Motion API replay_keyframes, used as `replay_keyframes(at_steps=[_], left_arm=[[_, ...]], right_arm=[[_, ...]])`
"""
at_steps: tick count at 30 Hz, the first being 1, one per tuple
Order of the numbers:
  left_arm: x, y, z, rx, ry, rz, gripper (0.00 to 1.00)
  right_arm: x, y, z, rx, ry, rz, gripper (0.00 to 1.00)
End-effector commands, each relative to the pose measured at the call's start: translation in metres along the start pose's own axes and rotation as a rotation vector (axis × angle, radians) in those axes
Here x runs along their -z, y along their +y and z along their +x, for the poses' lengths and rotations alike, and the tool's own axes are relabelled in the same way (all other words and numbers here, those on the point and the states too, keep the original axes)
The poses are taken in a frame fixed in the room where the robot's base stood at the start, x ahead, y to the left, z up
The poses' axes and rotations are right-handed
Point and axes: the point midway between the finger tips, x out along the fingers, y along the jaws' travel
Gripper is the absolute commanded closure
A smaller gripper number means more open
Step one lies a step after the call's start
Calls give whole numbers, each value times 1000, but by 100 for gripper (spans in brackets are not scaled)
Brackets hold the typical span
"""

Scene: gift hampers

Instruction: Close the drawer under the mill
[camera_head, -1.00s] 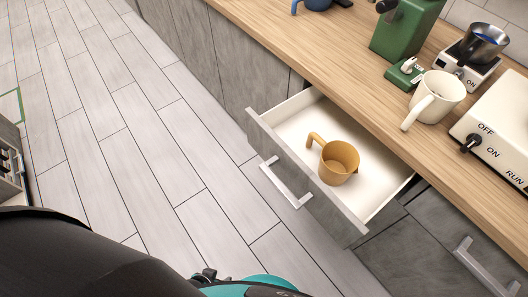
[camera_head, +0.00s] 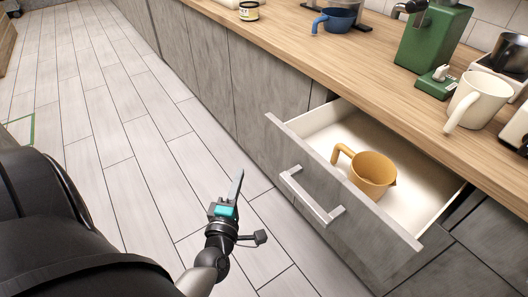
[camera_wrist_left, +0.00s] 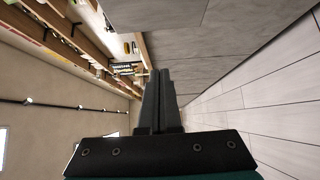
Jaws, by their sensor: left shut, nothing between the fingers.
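The drawer (camera_head: 340,190) stands open under the wooden counter, with a grey front and a silver bar handle (camera_head: 309,196). A yellow-orange mug (camera_head: 372,176) sits inside it on the white drawer bottom. The green machine (camera_head: 432,38), likely the mill, stands on the counter above and behind the drawer. My left gripper (camera_head: 238,185) is shut and empty, in front of and to the left of the drawer front, apart from the handle. In the left wrist view its fingers (camera_wrist_left: 160,95) are together. The drawer is not clearly seen there. My right gripper is not in view.
On the counter (camera_head: 330,68) are a cream mug (camera_head: 475,101), a blue mug (camera_head: 336,20) and a small labelled jar (camera_head: 249,11). Grey closed cabinet fronts (camera_head: 265,85) run along the left of the drawer. The tiled floor (camera_head: 110,110) is clear.

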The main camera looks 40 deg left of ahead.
Motion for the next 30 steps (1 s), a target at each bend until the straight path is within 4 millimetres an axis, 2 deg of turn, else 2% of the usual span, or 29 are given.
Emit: replay_keyframes(at_steps=[4, 16, 21, 30], left_arm=[[0, 1, 23, -3, 0, 2, 100], [-1, -1, 93, -1, -2, 5, 100], [-18, -1, 109, 2, -3, 2, 100], [-29, -1, 120, 3, -3, 6, 100]], right_arm=[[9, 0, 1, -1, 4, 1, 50], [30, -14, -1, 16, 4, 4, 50], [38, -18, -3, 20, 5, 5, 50], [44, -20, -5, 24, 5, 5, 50]])
